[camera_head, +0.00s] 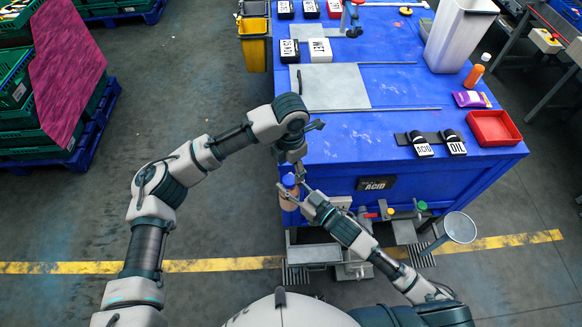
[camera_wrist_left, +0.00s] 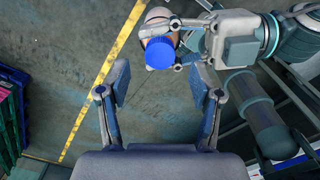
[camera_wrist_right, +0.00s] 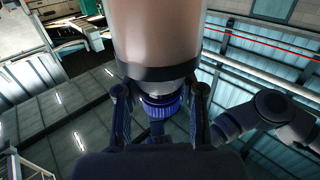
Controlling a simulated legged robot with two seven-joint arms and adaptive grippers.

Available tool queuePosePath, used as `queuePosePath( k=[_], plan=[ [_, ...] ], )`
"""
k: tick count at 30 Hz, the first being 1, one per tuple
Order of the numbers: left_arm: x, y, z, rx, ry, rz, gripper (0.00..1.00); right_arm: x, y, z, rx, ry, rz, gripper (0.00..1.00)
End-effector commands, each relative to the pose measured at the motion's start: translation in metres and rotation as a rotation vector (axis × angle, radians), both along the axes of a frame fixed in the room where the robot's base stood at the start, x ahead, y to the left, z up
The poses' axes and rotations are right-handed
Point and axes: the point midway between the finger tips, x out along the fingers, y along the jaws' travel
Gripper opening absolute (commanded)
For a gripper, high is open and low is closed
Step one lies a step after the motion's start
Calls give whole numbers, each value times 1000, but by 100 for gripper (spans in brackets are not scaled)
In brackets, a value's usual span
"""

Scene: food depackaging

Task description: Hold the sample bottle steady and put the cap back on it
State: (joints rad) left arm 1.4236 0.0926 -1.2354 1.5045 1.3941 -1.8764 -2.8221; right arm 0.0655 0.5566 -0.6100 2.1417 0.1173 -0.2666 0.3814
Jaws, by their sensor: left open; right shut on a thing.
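The sample bottle (camera_head: 288,203) has a pinkish-beige body and a blue cap (camera_head: 289,180) at its mouth. It is held in the air in front of the blue bench. My right gripper (camera_wrist_right: 161,92) is shut around the bottle's neck, just beside the cap (camera_wrist_right: 160,107). The bottle body (camera_wrist_right: 158,35) fills the top of the right wrist view. My left gripper (camera_wrist_left: 158,80) is open and empty, with its fingers pointing toward the cap (camera_wrist_left: 160,53) but apart from it. I cannot tell whether the cap is fully seated.
The blue bench (camera_head: 340,150) stands just beyond the grippers. On it are a red tray (camera_head: 494,128), an orange bottle (camera_head: 474,76), a purple packet (camera_head: 470,99) and a white bin (camera_head: 458,35). Clamps and coloured knobs (camera_head: 386,210) stick out at its front.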

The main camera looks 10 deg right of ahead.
Motion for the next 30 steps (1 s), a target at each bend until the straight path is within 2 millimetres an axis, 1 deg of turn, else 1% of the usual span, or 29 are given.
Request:
queuePosePath(
  k=[2, 5, 8, 11, 14, 15, 17, 30],
  plan=[
    [0, 0, 0, 0, 0, 9, 63, 0, 0, 0, 1, -1, 0, 0],
    [0, 0, 1, 0, 0, 70, 63, 0, 0, 1, 1, -1, 0, 0],
    [0, 0, 2, 1, 0, 220, 63, 0, 0, 1, 1, -1, 0, 0],
    [0, 1, 4, 4, 0, 449, 63, 0, 0, 1, 1, -1, 0, 0],
    [0, 1, 6, 6, 0, 718, 63, 0, 0, 1, 1, -1, 0, 0],
    [0, 1, 7, 6, 0, 829, 63, 0, 0, 1, 1, -1, 0, 0],
    [0, 1, 9, 8, -1, 992, 63, 0, 0, 1, 1, -1, 0, 0],
    [0, 2, 19, 17, -2, 2195, 63, 0, 0, 1, 1, -1, 0, 0]
  ],
)
